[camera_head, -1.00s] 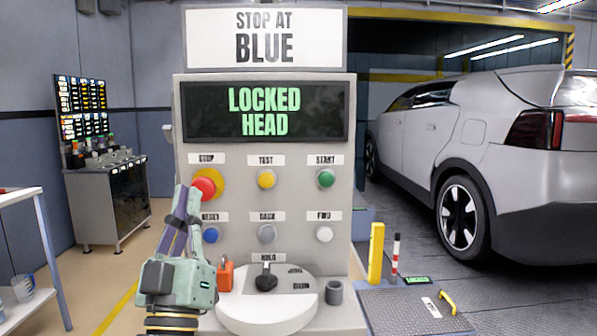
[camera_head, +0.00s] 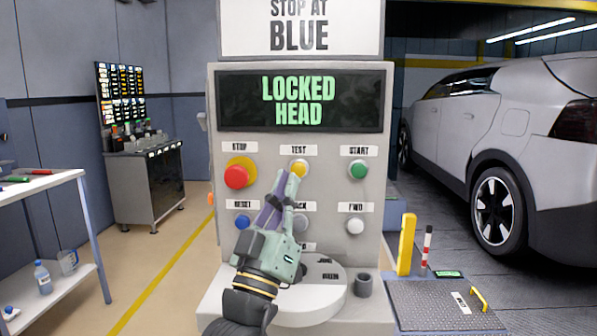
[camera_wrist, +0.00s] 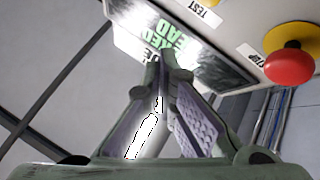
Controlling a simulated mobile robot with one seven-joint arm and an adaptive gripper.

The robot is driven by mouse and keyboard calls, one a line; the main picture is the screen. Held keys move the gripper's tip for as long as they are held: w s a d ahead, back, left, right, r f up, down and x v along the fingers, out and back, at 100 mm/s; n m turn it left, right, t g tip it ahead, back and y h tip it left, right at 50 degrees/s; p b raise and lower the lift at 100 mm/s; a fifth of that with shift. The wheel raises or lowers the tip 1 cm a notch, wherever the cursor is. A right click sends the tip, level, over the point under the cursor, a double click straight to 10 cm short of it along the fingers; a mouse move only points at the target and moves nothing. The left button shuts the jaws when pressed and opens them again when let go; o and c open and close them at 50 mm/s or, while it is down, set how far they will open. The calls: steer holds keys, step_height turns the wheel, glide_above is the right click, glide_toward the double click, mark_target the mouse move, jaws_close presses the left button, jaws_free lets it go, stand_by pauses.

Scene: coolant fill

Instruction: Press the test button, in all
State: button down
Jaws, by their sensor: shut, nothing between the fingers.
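The yellow test button (camera_head: 299,168) sits in the middle of the top row on the grey panel, under its TEST label (camera_head: 299,149). My gripper (camera_head: 288,176) is shut and empty. In the head view its fingertips overlap the lower left of the test button; I cannot tell whether they touch it. In the wrist view the gripper (camera_wrist: 167,75) has its fingertips together before the display, with the TEST label (camera_wrist: 207,15) at the upper right. The test button does not show clearly there. The display (camera_head: 299,101) reads LOCKED HEAD in green.
The red stop button (camera_head: 237,176) is left of the test button and bulges large in the wrist view (camera_wrist: 290,65). The green start button (camera_head: 358,170) is to the right. Blue reset (camera_head: 242,222) and white FWD (camera_head: 355,225) buttons sit below. The sign (camera_head: 299,27) reads STOP AT BLUE.

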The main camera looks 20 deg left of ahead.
steer(key=w+a+b, duration=0.1)
steer(key=w+a, duration=0.1)
steer(key=w, duration=0.5)
steer(key=shift+w+b, duration=0.1)
steer(key=shift+b, duration=0.2)
stand_by(1.2)
steer(key=shift+w+a, duration=0.1)
steer(key=shift+w, duration=0.2)
steer(key=shift+w+a+b, duration=0.15)
steer(key=shift+w+b, duration=0.25)
steer(key=shift+w, duration=0.05)
stand_by(0.6)
stand_by(0.4)
steer(key=shift+s+d, duration=0.3)
steer(key=shift+s, duration=0.6)
steer(key=shift+s+d, duration=0.25)
steer(key=shift+s, duration=0.55)
steer(key=shift+s+d, duration=0.2)
steer(key=shift+s, duration=0.6)
steer(key=shift+s+d, duration=0.25)
steer(key=shift+s, duration=0.55)
